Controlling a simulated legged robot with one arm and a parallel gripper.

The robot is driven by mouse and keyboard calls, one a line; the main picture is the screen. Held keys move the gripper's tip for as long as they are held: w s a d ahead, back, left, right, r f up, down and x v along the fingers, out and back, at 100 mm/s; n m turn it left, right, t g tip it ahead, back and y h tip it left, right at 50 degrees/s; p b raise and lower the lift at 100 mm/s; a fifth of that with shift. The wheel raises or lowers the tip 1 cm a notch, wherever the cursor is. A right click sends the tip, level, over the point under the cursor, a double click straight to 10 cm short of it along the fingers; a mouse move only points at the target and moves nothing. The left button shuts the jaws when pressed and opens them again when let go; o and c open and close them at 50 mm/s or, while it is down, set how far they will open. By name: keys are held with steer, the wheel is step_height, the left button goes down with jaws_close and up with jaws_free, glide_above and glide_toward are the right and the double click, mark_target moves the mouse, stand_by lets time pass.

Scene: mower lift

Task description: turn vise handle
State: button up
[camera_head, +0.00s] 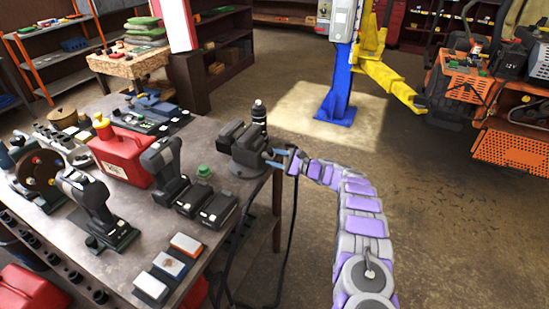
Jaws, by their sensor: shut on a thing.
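The dark vise (246,148) is mounted at the right end of the workbench top. Its handle is at the vise's right side, small and mostly hidden by my gripper. My gripper (280,158) is at the end of my purple and grey arm, which reaches in from the lower right. It is shut on the vise handle, just beyond the bench's right edge. The handle's exact angle is too small to tell.
The workbench (225,235) carries a red fuel can (122,160), drills, batteries and several small boxes. A black bottle (259,113) stands behind the vise. A dark cable hangs beside the bench. A blue lift post (341,85) and orange mower (458,80) stand behind; floor at right is clear.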

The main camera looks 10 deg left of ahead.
steer(key=m, duration=0.5)
steer(key=shift+d+f+m+p, duration=0.15)
steer(key=shift+f+m+p, duration=0.15)
steer(key=shift+f+m, duration=0.1)
steer(key=m, duration=0.4)
steer(key=shift+s+f+m, duration=0.1)
steer(key=shift+f+m, duration=0.05)
steer(key=shift+m, duration=0.15)
steer(key=o, duration=1)
steer(key=shift+o, duration=0.2)
steer(key=shift+r, duration=0.25)
steer(key=shift+d+p, duration=0.35)
steer(key=shift+d, duration=0.05)
steer(key=p+v, duration=0.1)
steer(key=v, duration=1.5)
steer(key=shift+d+f+p, duration=0.25)
steer(key=shift+d+p, duration=0.05)
steer(key=shift+p, duration=0.1)
